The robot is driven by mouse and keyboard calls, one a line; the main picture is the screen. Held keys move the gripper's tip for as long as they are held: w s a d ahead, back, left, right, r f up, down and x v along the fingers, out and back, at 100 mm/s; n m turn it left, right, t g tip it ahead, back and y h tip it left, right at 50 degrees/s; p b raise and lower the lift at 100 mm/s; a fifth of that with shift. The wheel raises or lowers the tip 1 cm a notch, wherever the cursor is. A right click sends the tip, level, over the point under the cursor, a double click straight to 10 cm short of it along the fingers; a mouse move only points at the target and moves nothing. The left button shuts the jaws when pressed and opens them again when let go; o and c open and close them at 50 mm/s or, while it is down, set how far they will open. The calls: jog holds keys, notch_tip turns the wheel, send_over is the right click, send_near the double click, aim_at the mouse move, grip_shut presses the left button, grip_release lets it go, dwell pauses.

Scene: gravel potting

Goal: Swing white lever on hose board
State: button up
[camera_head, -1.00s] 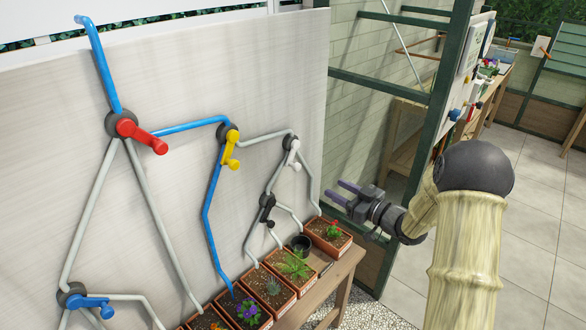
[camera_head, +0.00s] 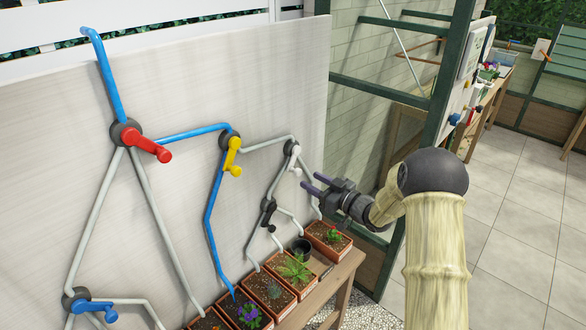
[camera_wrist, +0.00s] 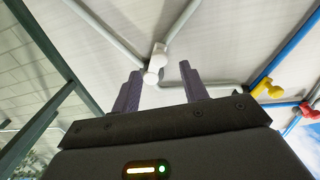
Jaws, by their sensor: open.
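The white lever (camera_head: 295,162) sits on its dark round joint at the upper right of the hose board (camera_head: 170,190), its handle hanging downward in the head view. In the wrist view the white lever (camera_wrist: 155,66) shows ahead, roughly between the fingertips and beyond them. My gripper (camera_head: 313,183) is open and empty, just right of and slightly below the lever, its fingers pointing left toward the board. In the wrist view both purple fingers of my gripper (camera_wrist: 158,75) are spread apart. I see no contact with the lever.
Red (camera_head: 150,145), yellow (camera_head: 233,157), blue (camera_head: 95,308) and black (camera_head: 268,216) levers share the board. Potted plants (camera_head: 293,268) stand on a wooden bench (camera_head: 335,280) below. A green frame post (camera_head: 430,120) stands right of the board.

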aim_at(300, 174)
jog(key=p+x, duration=0.1)
jog(key=x, duration=0.7)
jog(key=shift+w+a+f+p, duration=0.1)
jog(key=shift+w+p, duration=0.25)
jog(key=shift+s, duration=0.1)
jog(key=shift+a, duration=0.1)
